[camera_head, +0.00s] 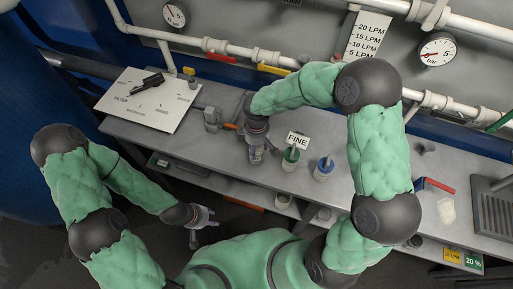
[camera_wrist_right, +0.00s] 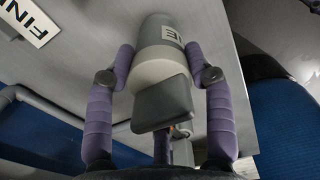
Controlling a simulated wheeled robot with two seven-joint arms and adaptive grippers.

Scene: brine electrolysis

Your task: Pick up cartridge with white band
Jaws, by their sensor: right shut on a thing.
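In the head view my right gripper (camera_head: 256,150) is over the bench beside the FINE sign, and the cartridge is mostly hidden there. My left gripper (camera_head: 208,216) is open and empty, low in front of the bench.
A green-topped cartridge (camera_head: 290,157) and a blue-topped cartridge (camera_head: 324,169) stand to the right of my right gripper. The FINE sign (camera_head: 298,140) lies behind them. A white board (camera_head: 150,108) with a black tool (camera_head: 147,83) is at the left of the bench. Pipes (camera_head: 230,47) run along the back.

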